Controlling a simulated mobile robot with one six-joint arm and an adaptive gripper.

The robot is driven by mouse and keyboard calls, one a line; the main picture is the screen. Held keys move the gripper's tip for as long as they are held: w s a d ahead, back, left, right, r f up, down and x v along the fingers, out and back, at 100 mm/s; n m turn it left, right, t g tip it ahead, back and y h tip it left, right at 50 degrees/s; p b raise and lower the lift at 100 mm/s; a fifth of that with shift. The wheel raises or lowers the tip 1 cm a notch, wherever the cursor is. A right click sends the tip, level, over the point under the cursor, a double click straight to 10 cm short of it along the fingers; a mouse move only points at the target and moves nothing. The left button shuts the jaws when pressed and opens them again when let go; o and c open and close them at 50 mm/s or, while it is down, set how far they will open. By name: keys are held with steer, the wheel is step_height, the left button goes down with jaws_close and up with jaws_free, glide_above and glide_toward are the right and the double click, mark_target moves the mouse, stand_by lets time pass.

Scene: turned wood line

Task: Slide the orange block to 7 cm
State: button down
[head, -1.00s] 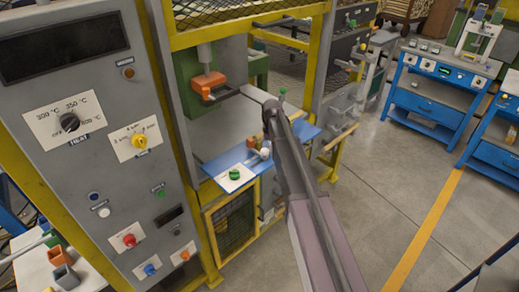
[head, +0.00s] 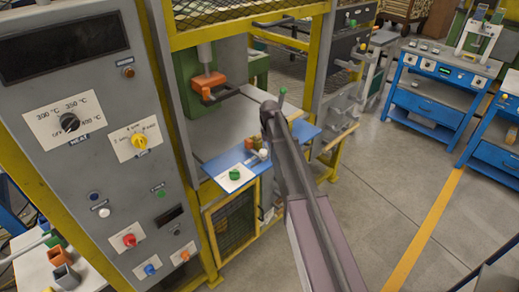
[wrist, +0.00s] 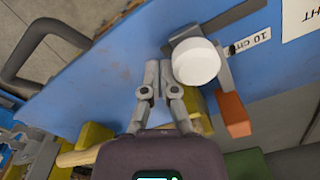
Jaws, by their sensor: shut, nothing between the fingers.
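The orange block (wrist: 233,115) shows in the wrist view at the end of a grey bar (wrist: 213,75) over the blue panel. A white round knob (wrist: 195,62) is beside that bar. My gripper (wrist: 158,68) is shut and empty, with its fingertips just left of the white knob; I cannot tell whether they touch it. A "10 cm" label (wrist: 249,42) is right of the knob, upside down in this view. In the head view the white knob (head: 264,153) stands on the blue panel (head: 212,167), and my arm hides the gripper.
A grey bent handle (wrist: 12,75) is at the left of the wrist view. In the head view a green button (head: 235,174) on a white plate is left of the knob. The press (head: 208,82) stands behind.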

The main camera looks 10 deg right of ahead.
steer(key=shift+s+a, duration=0.5)
steer(key=shift+a, duration=0.15)
stand_by(0.9)
steer(key=shift+r, duration=0.15)
step_height(320, 180, up, 7)
steer(key=d+p, duration=0.1)
steer(key=p, duration=0.6)
steer(key=shift+w, duration=0.35)
stand_by(0.4)
stand_by(0.4)
steer(key=s+d+m, duration=0.1)
steer(key=s+d, duration=0.1)
steer(key=s, duration=2.5)
steer(key=shift+s+d, duration=0.2)
steer(key=shift+s, duration=0.2)
stand_by(0.5)
